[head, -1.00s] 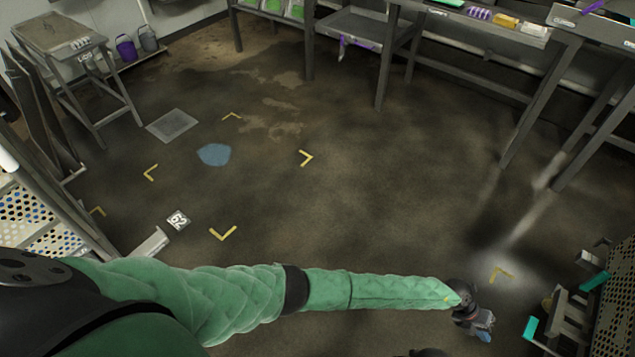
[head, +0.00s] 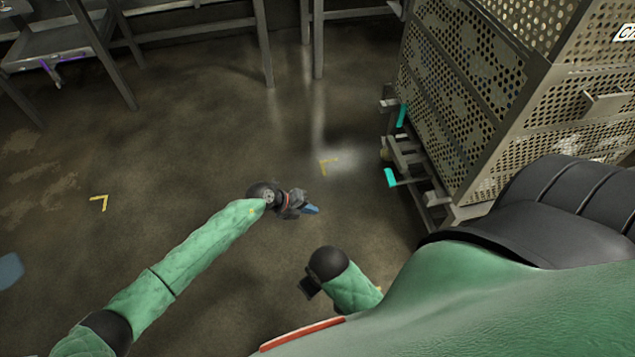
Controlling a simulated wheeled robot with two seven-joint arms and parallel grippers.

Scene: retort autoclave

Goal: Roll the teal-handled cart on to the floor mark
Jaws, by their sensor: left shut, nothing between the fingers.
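The cart (head: 437,213) stands at the right, loaded with a tall perforated metal basket (head: 470,95). Two teal handles, a far one (head: 401,116) and a near one (head: 390,178), stick out from its left side. My left gripper (head: 312,209) is shut and empty over the floor, left of the near handle and apart from it. My right wrist (head: 328,264) shows at bottom centre; its dark end does not show its fingers clearly.
A blue floor patch (head: 10,272) shows at the left edge. A grey metal table (head: 55,50) and other table legs (head: 262,45) stand along the back. The floor between the left corner mark and the cart is clear apart from my arms.

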